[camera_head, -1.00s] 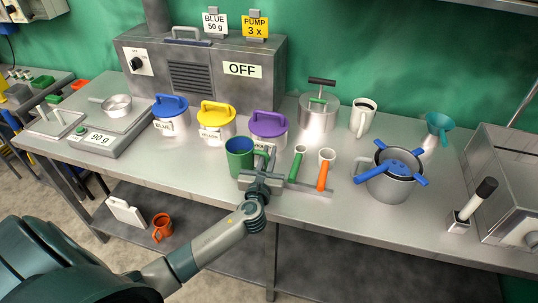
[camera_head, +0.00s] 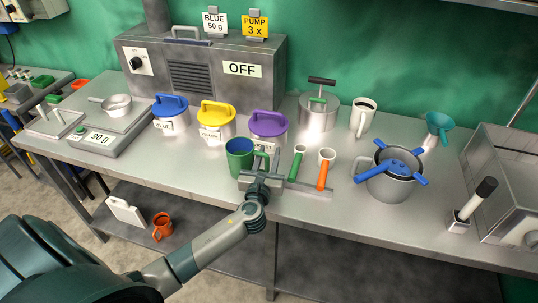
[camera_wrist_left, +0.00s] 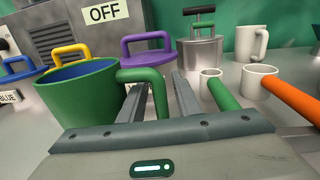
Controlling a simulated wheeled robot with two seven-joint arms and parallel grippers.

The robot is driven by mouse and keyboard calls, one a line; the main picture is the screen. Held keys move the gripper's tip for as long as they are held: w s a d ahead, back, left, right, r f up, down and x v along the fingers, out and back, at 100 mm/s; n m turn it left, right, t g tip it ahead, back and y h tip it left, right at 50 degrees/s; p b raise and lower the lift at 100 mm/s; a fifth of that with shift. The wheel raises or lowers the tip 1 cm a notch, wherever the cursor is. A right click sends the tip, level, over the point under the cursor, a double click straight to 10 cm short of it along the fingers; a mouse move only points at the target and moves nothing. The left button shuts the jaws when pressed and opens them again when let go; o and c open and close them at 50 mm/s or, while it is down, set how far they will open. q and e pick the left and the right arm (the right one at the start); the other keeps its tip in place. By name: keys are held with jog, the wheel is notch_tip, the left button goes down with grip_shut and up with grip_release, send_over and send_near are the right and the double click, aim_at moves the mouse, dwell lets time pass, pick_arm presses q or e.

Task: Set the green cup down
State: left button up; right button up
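The green cup (camera_head: 239,163), blue inside, stands upright near the table's front edge, below the purple-lidded tub. It looks to rest on the steel table (camera_head: 205,180). My left gripper (camera_head: 266,162) is at the cup's handle side. In the left wrist view the cup (camera_wrist_left: 88,100) is at left, and its handle (camera_wrist_left: 158,92) lies between the two fingers of the left gripper (camera_wrist_left: 163,88). The fingers are apart, with a gap on the right of the handle. The cup's base is hidden behind the gripper there. My right gripper is not in view.
The purple-lidded tub (camera_head: 268,130) is just behind. A pot with a blue strainer (camera_head: 390,185) stands farther right. Table is clear left of the cup.

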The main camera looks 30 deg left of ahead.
pick_arm(q)
jog(key=b+v, duration=0.2)
jog(key=v, duration=0.9)
jog(key=shift+f, duration=0.1)
jog(key=shift+s+d, duration=0.15)
jog(key=shift+s, duration=0.25)
